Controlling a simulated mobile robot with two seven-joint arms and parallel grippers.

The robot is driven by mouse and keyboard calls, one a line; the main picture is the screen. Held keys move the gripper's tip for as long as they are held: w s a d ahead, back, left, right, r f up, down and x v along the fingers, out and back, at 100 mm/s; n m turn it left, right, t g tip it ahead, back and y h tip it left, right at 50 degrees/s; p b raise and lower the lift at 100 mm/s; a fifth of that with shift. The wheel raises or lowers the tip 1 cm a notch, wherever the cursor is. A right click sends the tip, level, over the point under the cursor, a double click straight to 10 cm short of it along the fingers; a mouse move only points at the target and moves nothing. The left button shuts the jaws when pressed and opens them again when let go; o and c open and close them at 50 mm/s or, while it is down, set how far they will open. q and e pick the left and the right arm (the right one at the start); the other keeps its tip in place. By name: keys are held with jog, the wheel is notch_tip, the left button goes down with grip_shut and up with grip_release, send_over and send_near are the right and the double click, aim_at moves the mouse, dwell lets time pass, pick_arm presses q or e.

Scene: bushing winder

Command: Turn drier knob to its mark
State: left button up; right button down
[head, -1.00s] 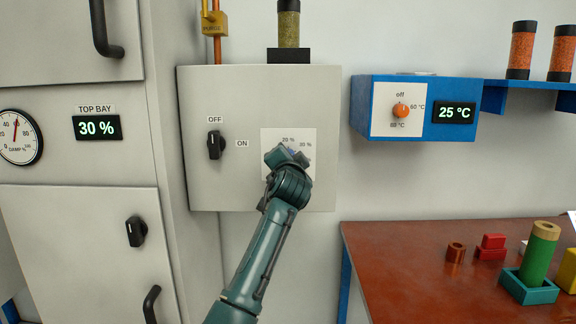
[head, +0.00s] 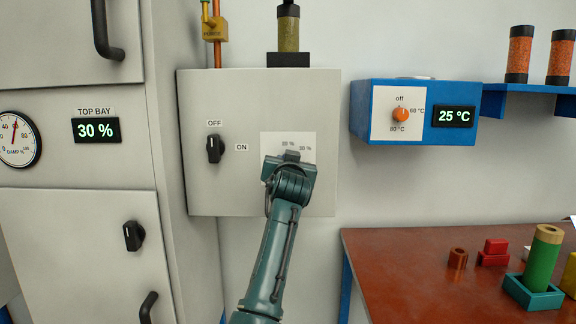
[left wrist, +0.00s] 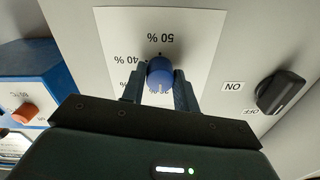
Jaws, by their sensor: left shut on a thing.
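The drier knob (left wrist: 159,74) is round and blue, on a white dial plate (left wrist: 112,25) marked in percent. In the left wrist view the plate appears upside down, with 50 % and 40 % legible beside the knob. My left gripper (head: 290,158) is at this plate on the grey drier box (head: 240,90), its two fingers shut on the knob's sides. In the head view the gripper hides the knob and the plate's lower part; 20 % and 30 % labels show above it. My right gripper is in neither view.
A black OFF/ON switch (head: 215,149) sits left of the dial and points up at OFF. A blue heater box (head: 365,130) with an orange knob (head: 401,115) is to the right. The cabinet display (head: 96,130) reads 30 %. A red-brown table (head: 400,270) stands lower right.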

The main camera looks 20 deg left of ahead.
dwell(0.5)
pick_arm(q)
jog(key=o, duration=1)
jog(key=shift+s, duration=0.1)
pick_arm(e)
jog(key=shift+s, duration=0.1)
